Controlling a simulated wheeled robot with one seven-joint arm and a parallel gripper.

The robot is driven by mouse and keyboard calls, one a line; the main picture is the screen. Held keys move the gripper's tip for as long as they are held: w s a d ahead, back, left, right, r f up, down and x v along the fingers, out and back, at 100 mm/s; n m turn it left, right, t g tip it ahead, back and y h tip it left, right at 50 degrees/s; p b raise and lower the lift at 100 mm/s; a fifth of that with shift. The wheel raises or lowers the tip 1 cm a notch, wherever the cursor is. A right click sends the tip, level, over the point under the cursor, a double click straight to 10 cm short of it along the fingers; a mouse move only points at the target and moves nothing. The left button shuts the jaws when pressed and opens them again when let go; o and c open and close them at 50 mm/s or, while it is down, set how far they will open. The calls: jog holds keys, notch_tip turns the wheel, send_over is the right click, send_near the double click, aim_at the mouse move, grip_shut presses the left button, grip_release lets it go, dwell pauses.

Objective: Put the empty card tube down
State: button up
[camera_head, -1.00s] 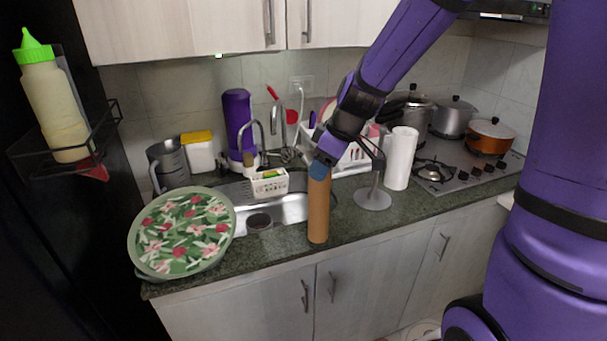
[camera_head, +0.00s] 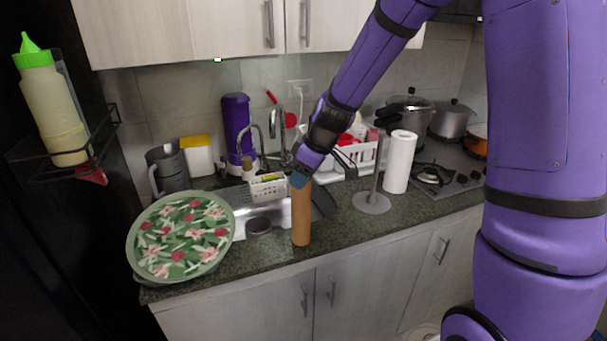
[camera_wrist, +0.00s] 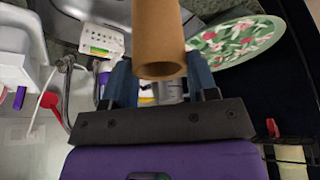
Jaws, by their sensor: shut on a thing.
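The empty card tube (camera_head: 301,215) is a plain brown cylinder, upright at the front edge of the sink and counter. My gripper (camera_head: 300,179) is shut on its upper end from above. In the wrist view the tube (camera_wrist: 158,40) sits between the two blue fingers (camera_wrist: 160,82), and its open end shows a hollow inside. I cannot tell whether the tube's lower end touches the counter. The dark granite counter (camera_head: 345,232) shows bare to the right of the tube.
A green floral tray (camera_head: 180,236) lies at the left. A white paper roll (camera_head: 399,162) and a metal stand (camera_head: 371,203) are to the right. The sink (camera_head: 270,216) is beside the tube, with a white basket (camera_head: 268,187) behind. Pots and the stove stand further right.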

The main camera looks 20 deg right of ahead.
jog(key=shift+f, duration=0.15)
jog(key=o, duration=1.3)
jog(key=v, duration=1.2)
jog(key=shift+s+d+r+m+t+h, duration=0.45)
jog(key=shift+s+r+m, duration=1)
jog(key=shift+s, duration=2.85)
jog(key=shift+s+d+r+m+t+h, duration=0.2)
jog(key=shift+s+d+r+m+h, duration=0.9)
jog(key=shift+s, duration=3.2)
jog(key=shift+s+d+r+m+t+h, duration=0.1)
jog(key=shift+s+r+m+t, duration=0.25)
jog(key=shift+s+r+m, duration=2.75)
jog(key=s+f+n, duration=0.2)
jog(key=shift+s+f, duration=0.2)
jog(key=shift+f, duration=0.2)
